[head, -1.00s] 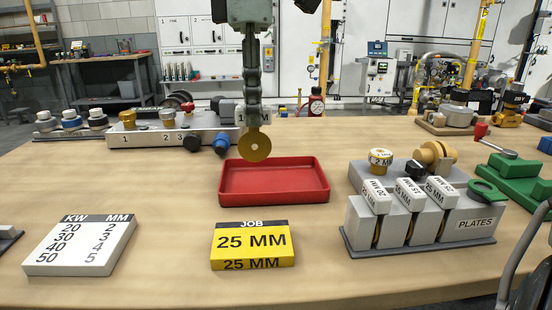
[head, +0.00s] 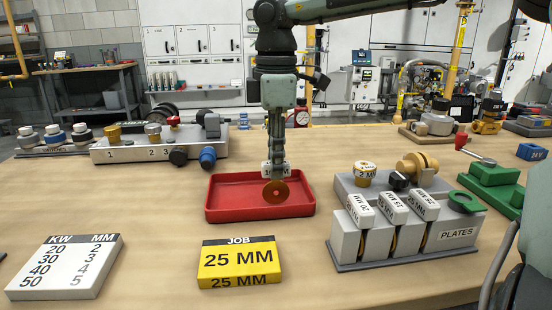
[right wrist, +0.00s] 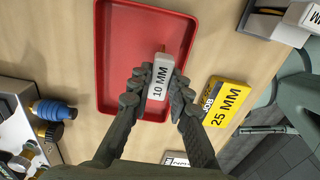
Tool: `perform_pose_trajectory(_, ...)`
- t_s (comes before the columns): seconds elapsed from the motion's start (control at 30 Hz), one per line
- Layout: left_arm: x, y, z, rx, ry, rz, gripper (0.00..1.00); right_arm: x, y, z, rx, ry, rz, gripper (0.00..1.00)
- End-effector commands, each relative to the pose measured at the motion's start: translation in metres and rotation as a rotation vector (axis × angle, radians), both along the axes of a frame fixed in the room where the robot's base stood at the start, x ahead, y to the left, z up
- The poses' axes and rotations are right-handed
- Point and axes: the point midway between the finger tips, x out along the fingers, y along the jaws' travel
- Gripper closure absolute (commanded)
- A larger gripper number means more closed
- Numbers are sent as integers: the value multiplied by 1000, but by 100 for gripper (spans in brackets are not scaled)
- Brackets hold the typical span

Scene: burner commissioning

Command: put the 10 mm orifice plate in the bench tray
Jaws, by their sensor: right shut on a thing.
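The 10 mm orifice plate (head: 275,192) is a copper-coloured disc with a small centre hole and a white tag. In the right wrist view its tag (right wrist: 158,82) reads 10 MM. My right gripper (head: 275,168) is shut on the tag, pointing down, with the disc hanging below. The disc shows in front of the right part of the red bench tray (head: 213,208), upright and edge-on to the wrist camera. I cannot tell if it touches the tray floor. The tray (right wrist: 112,60) looks otherwise empty. My left gripper is not in view.
A yellow JOB block (head: 238,262) reading 25 MM stands in front of the tray. A grey plates rack (head: 455,236) with several white-tagged plates is to the right. A white chart block (head: 62,268) is at front left; a numbered grey manifold (head: 150,150) is behind left.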

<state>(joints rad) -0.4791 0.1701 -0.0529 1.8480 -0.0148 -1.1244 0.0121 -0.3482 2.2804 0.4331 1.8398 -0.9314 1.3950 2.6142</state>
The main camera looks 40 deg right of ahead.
Motion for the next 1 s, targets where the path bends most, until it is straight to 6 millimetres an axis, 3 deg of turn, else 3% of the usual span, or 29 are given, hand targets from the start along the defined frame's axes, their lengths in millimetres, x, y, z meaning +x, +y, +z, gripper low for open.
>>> perform_pose_trajectory(0.33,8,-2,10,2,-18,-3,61,0,0,-3,-1,-1,0,100)
perform_pose_trajectory(0.37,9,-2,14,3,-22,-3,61,0,0,-3,-1,1,0,80)
perform_pose_trajectory(0.5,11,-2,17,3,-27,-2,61,0,0,-2,0,0,0,62)
perform_pose_trajectory(0.87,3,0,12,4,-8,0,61,0,0,0,0,0,0,61)
perform_pose_trajectory(1.0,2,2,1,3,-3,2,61,1,0,14,-3,-5,-1,61)
